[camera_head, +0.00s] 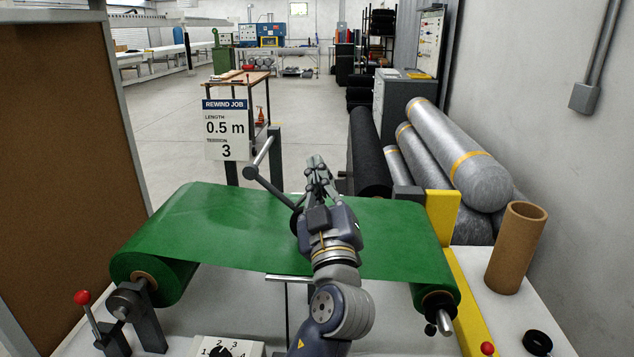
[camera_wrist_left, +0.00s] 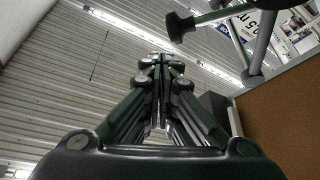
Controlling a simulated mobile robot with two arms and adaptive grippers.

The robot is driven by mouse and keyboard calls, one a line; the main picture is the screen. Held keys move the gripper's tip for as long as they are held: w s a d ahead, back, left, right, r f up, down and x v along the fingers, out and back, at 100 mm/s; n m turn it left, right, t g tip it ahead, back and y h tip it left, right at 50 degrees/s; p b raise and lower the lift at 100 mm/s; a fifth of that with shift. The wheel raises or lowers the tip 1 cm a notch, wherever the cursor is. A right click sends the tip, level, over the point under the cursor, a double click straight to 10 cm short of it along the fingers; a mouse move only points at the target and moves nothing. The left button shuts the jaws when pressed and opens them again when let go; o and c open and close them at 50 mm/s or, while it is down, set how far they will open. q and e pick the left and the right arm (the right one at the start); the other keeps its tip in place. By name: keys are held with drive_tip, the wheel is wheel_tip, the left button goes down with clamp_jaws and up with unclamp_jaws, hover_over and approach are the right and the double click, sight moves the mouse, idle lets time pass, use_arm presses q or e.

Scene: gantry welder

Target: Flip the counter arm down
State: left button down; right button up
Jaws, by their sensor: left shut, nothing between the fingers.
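The counter arm (camera_head: 272,189) is a thin dark rod with a dark round end (camera_head: 251,173). It slants up and left above the green sheet (camera_head: 240,228), and its lower end runs behind my left gripper (camera_head: 317,165). In the left wrist view a dark round end on a rod (camera_wrist_left: 180,27), apparently the same arm, is at the upper right, apart from the fingers. My left gripper (camera_wrist_left: 160,65) is shut and empty, pointing up and away over the sheet, right of the rod's round end. Whether the gripper body touches the rod's lower end cannot be told.
A sign (camera_head: 226,130) reads 0.5 m and 3. A red-knobbed lever (camera_head: 84,299) and a dial (camera_head: 228,349) are at the front left. A yellow post (camera_head: 442,218) and a cardboard tube (camera_head: 515,248) stand right. A brown panel (camera_head: 60,150) borders the left.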

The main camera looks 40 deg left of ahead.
use_arm(q)
drive_tip(key=shift+f+m+t+b, duration=0.3)
drive_tip(key=shift+f+m+b, duration=0.25)
drive_tip(key=shift+f+m, duration=0.2)
use_arm(e)
drive_tip(key=shift+a+f, duration=0.15)
drive_tip(key=shift+f, duration=0.75)
use_arm(q)
drive_tip(key=shift+d, duration=0.1)
use_arm(e)
drive_tip(key=shift+d, duration=0.45)
use_arm(q)
drive_tip(key=shift+r, duration=0.1)
